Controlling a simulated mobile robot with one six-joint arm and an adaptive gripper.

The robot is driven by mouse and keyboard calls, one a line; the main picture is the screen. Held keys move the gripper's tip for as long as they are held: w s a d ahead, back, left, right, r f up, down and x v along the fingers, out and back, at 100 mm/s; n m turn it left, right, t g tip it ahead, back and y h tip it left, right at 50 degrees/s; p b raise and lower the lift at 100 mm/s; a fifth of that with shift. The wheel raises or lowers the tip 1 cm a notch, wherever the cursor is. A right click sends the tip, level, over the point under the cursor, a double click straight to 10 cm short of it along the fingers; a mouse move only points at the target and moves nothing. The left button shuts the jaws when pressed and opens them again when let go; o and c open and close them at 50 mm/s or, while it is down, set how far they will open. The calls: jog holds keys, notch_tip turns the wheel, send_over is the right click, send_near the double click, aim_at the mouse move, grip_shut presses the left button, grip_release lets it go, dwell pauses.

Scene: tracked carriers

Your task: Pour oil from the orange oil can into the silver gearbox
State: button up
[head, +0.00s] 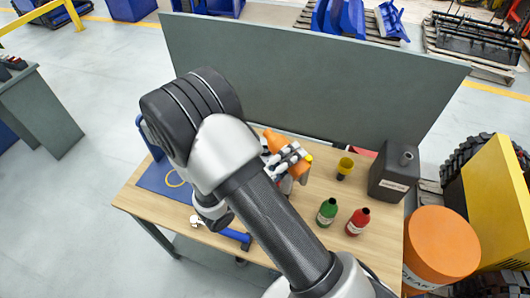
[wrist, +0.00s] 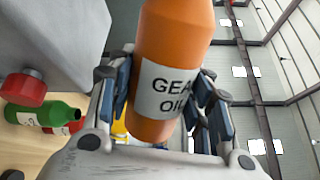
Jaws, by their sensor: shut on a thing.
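The orange oil can (wrist: 180,40), with a white "GEAR OIL" label, fills the middle of the wrist view. My gripper (wrist: 165,112) is shut around it, with fingers on both sides. In the head view my gripper (head: 287,160) holds the can (head: 271,137) above the table, tilted and partly covered by the fingers. A yellow tip shows just right of the fingers. A large light grey block (wrist: 55,35) at the upper left of the wrist view looks like the silver gearbox. In the head view my arm hides most of that area, so the gearbox is not clear there.
A blue mat (head: 160,182) lies left. A grey panel (head: 310,80) stands behind; an orange drum (head: 442,243) stands right.

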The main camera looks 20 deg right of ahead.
jog(key=shift+r+m, duration=0.1)
jog(key=shift+m, duration=0.3)
jog(key=shift+w+a+f+m+b, duration=0.1)
jog(key=shift+w+f+m+b, duration=0.05)
jog(key=shift+f+m+b, duration=0.55)
jog(key=shift+w+a+r+m, duration=0.1)
jog(key=shift+w+r+m, duration=0.25)
jog(key=shift+m, duration=0.35)
jog(key=shift+w+a+r+m+b, duration=0.1)
jog(key=shift+w+m+b, duration=0.1)
jog(key=shift+m, duration=0.15)
jog(key=shift+w+a+r+m+b, duration=0.1)
jog(key=shift+m+b, duration=0.1)
jog(key=shift+m, duration=0.15)
jog(key=m, duration=0.1)
jog(key=m+b, duration=0.1)
jog(key=shift+w+a+r+m+t+b, duration=0.1)
jog(key=shift+w+m+t+b, duration=0.2)
jog(key=shift+t, duration=0.1)
jog(key=m+b, duration=0.2)
jog(key=m, duration=0.1)
jog(key=shift+s+b, duration=0.25)
jog(key=shift+b, duration=0.15)
jog(key=m+b, duration=0.2)
jog(key=m, duration=0.1)
jog(key=shift+f, duration=0.25)
jog(key=shift+m+b, duration=0.4)
jog(key=shift+b, duration=0.15)
